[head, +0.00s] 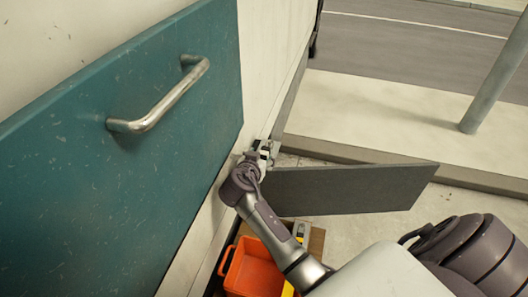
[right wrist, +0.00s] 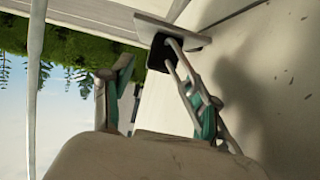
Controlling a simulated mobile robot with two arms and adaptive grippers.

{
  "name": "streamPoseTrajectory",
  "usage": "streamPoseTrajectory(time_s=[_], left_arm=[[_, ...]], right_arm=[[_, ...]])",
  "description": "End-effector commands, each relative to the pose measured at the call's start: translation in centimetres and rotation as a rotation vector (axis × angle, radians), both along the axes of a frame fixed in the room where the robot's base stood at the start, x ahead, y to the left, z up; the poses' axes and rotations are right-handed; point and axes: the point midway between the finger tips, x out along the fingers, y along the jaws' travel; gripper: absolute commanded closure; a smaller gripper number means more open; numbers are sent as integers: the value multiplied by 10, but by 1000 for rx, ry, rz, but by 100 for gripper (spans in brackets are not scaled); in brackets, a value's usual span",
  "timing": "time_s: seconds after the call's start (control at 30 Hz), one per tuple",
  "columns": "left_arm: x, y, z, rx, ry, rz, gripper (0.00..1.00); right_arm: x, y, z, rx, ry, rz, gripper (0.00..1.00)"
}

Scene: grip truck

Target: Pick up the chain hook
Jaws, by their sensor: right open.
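My right gripper (head: 264,152) is at the side of the truck in the head view, beside the hinge end of a grey panel. In the right wrist view the right gripper (right wrist: 158,80) is open, with one teal-padded finger at left and one at right. A metal chain (right wrist: 174,62) comes out of a dark opening in a bracket (right wrist: 172,30) on the pale wall. It runs down along the right finger and overlaps it in the picture. I cannot tell which part is the hook, or whether the finger touches the chain. My left gripper is out of view.
A teal panel (head: 60,170) with a metal handle (head: 158,108) fills the left of the head view. The grey panel (head: 350,190) sticks out from the truck. An orange crate (head: 250,272) stands below my arm. A pole (head: 495,80) rises at right.

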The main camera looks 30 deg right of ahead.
Motion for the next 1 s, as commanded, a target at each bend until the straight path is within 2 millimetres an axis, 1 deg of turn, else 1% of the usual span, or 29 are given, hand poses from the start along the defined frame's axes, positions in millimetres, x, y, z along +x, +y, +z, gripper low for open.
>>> streamPoseTrajectory(time_s=[0.03,0.1,0.17,0.3,0.53,0.67,0.8,0.9,1.0], left_arm=[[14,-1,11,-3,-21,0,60],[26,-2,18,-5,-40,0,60],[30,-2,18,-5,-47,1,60],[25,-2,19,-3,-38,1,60],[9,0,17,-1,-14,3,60],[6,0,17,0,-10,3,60],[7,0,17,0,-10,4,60],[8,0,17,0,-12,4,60],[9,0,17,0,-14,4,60]], right_arm=[[6,-8,4,-5,3,-1,40],[13,-16,2,-6,3,-2,40],[18,-22,-4,-5,2,-1,40],[24,-29,-11,-1,2,0,40],[25,-29,-12,0,0,-1,40],[24,-29,-12,-1,1,-1,61],[24,-29,-12,-1,1,-1,85],[24,-29,-12,-1,1,-1,100],[25,-29,-11,-1,0,-1,100]])
